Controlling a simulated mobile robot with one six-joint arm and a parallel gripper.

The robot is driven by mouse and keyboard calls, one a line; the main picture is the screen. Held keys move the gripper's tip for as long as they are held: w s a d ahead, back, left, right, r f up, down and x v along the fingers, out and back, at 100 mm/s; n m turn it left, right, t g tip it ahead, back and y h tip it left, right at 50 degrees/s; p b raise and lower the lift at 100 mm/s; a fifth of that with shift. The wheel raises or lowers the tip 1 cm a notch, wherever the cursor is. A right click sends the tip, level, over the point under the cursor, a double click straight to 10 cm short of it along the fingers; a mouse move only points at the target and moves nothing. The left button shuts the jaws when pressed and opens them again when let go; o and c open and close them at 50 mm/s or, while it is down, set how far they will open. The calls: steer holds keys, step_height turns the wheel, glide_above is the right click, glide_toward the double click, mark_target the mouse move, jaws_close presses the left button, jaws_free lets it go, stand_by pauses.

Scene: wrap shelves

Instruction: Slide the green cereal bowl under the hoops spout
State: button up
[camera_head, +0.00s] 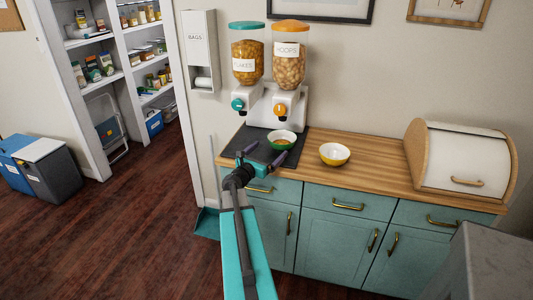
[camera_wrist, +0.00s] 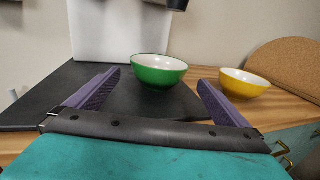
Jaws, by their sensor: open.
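The green cereal bowl (camera_head: 283,135), white inside, stands upright on the dark mat in front of the dispenser. In the wrist view the bowl (camera_wrist: 158,74) sits just beyond my fingers, slightly left of centre. The hoops dispenser (camera_head: 289,70) has an orange lid and an orange knob (camera_head: 280,110). Its spout is at the knob, behind and above the bowl; a dark spout end (camera_wrist: 178,4) shows at the top of the wrist view. My gripper (camera_head: 264,153) is open and empty, its purple fingers pointing toward the bowl, apparently not touching it.
The flakes dispenser (camera_head: 245,68) with a teal knob stands left of the hoops one. A yellow bowl (camera_head: 335,154) stands on the wooden counter to the right. A bread box (camera_head: 462,158) is at the far right. Bare counter lies between yellow bowl and bread box.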

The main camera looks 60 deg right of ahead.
mark_target(278, 145)
steer(key=shift+s+d+p, duration=0.15)
steer(key=shift+d+p, duration=0.6)
steer(key=shift+d, duration=2.35)
steer(key=shift+s+d+p, duration=0.15)
steer(key=shift+d+p, duration=0.6)
steer(key=shift+d, duration=2.3)
steer(key=c, duration=0.8)
steer(key=shift+a, duration=0.55)
steer(key=shift+s+a+b, duration=0.45)
steer(key=shift+a+b, duration=0.1)
steer(key=shift+a, duration=0.25)
steer(key=shift+s+a, duration=0.1)
steer(key=shift+s, duration=0.05)
